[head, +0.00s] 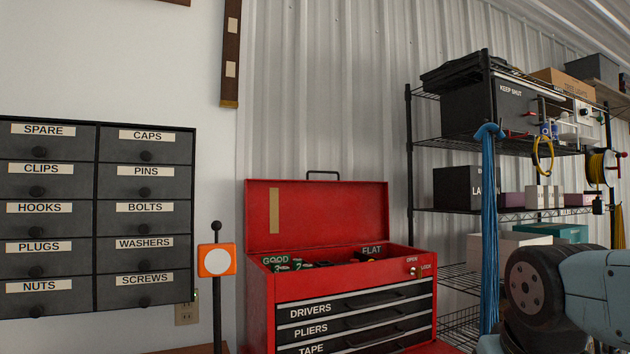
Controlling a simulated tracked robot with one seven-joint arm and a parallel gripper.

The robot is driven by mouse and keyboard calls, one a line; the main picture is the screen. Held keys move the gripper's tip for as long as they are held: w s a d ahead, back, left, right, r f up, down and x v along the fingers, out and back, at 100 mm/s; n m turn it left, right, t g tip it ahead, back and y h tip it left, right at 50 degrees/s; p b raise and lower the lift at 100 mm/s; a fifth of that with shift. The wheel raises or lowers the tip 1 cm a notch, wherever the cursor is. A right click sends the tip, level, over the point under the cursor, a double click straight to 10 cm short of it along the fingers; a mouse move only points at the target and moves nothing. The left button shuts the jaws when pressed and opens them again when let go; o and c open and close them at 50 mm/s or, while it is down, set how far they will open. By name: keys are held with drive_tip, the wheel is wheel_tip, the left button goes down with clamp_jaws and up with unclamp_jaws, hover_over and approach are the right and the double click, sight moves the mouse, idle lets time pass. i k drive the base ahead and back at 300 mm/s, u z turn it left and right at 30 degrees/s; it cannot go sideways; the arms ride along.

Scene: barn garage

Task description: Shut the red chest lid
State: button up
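The red chest (258,310) stands in the lower middle of the head view, with black drawers labelled DRIVERS, PLIERS and TAPE. Its red lid (335,212) is open and stands upright at the back, with a dark handle (323,173) on its top edge. The open top compartment shows labels GOOD and FLAT and some dark contents. A lock marked OPEN and LOCK (413,271) sits at the upper right of the front. Part of my arm shows at the lower right, right of the chest. My gripper cannot be made out in this view.
A small-drawer cabinet (97,215) hangs at the left. A post with an orange and white square (216,260) stands just left of the chest. A wire shelf rack (410,150) with boxes and a blue hanging bundle (490,230) stands to the right.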

sight(281, 215)
drive_tip(key=z, duration=0.2)
drive_tip(key=k, duration=0.2)
drive_tip(key=z, duration=0.9)
drive_tip(key=i, duration=1.35)
drive_tip(key=u, duration=2)
drive_tip(key=i, duration=0.5)
drive_tip(key=z, duration=0.15)
drive_tip(key=k, duration=0.2)
drive_tip(key=u, duration=0.05)
